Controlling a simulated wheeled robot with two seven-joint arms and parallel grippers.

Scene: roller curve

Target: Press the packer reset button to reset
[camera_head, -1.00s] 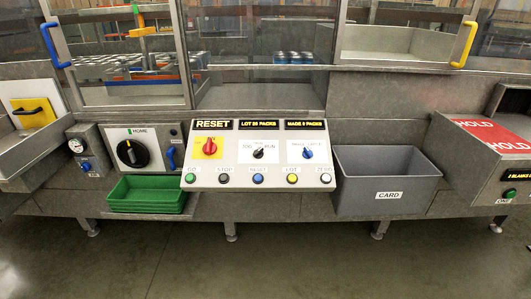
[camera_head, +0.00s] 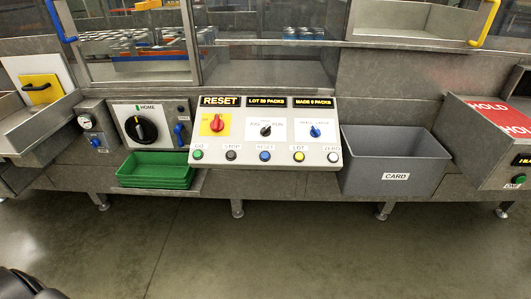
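The white sloped control panel (camera_head: 266,148) is near the middle of the head view. The blue RESET button (camera_head: 265,156) sits in its bottom row, between the black STOP button (camera_head: 231,155) and the yellow LOT button (camera_head: 299,156). A green GO button (camera_head: 198,154) and a white ZERO button (camera_head: 333,157) are at the row's ends. A display above the red knob (camera_head: 217,123) reads RESET. A dark part at the bottom left corner appears to be mine. Neither gripper is in view.
A grey CARD bin (camera_head: 394,161) stands right of the panel and green trays (camera_head: 158,169) lie to its left. A HOLD box (camera_head: 498,118) is at the far right. The floor (camera_head: 290,240) in front is clear. A blue handle (camera_head: 57,22) and a yellow handle (camera_head: 487,22) are above.

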